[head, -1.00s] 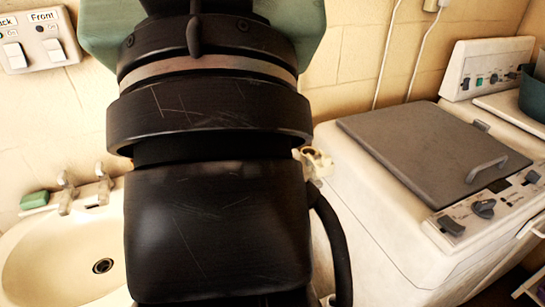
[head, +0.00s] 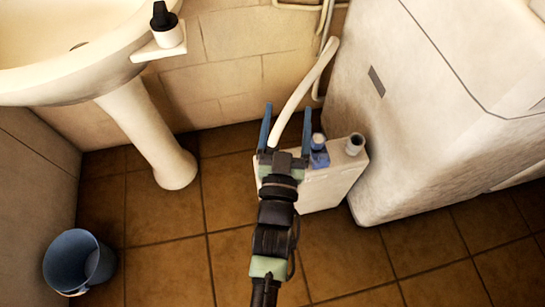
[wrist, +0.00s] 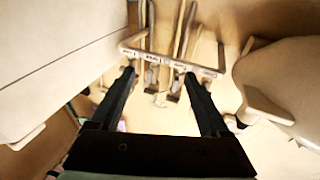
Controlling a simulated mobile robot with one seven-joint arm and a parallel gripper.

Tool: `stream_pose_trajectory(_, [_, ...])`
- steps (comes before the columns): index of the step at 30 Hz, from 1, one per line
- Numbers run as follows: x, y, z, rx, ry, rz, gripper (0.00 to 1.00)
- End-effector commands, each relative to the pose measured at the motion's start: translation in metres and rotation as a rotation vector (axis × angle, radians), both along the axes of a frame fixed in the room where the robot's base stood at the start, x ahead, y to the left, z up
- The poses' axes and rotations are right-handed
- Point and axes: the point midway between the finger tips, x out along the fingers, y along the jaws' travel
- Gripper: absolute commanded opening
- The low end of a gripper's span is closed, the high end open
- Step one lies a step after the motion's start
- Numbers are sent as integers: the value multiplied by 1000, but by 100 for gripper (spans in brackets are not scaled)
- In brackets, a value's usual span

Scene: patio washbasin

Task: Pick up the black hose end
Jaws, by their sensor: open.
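I cannot clearly make out the black hose end in the head view. A pale hose (head: 308,82) curves down from the wall and passes behind my gripper (head: 287,112), where its lower end is hidden. My gripper is open, its two blue fingers apart and pointing toward the wall, with the hose showing between them in the picture. In the wrist view my gripper (wrist: 160,74) is open with nothing held. Several pipes pass a labelled bar beyond the fingertips there, and small dark ends (wrist: 173,97) show between the fingers; I cannot tell which is the hose end.
A white container (head: 325,185) with a blue-and-white cap (head: 319,150) and a grey spout (head: 355,144) stands beside the washing machine (head: 400,130). The basin pedestal (head: 155,135) is left, with a blue bucket (head: 75,262). A black-capped bottle (head: 166,30) sits on the basin's ledge. Floor between is clear.

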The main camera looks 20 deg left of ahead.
Motion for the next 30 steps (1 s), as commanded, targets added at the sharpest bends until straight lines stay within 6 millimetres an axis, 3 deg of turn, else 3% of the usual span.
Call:
stream_pose_trajectory(1, [-18,2,-65,-14,45,19,80])
stream_pose_trajectory(3, [-40,3,-112,-26,81,40,80])
stream_pose_trajectory(6, [-66,3,-160,-39,121,64,80])
stream_pose_trajectory(9, [-83,1,-186,-45,143,78,80])
stream_pose_trajectory(13, [-84,3,-197,-48,152,86,80])
stream_pose_trajectory(21, [-37,19,-197,-47,151,85,80])
stream_pose_trajectory(30, [-12,28,-197,-49,153,85,80])
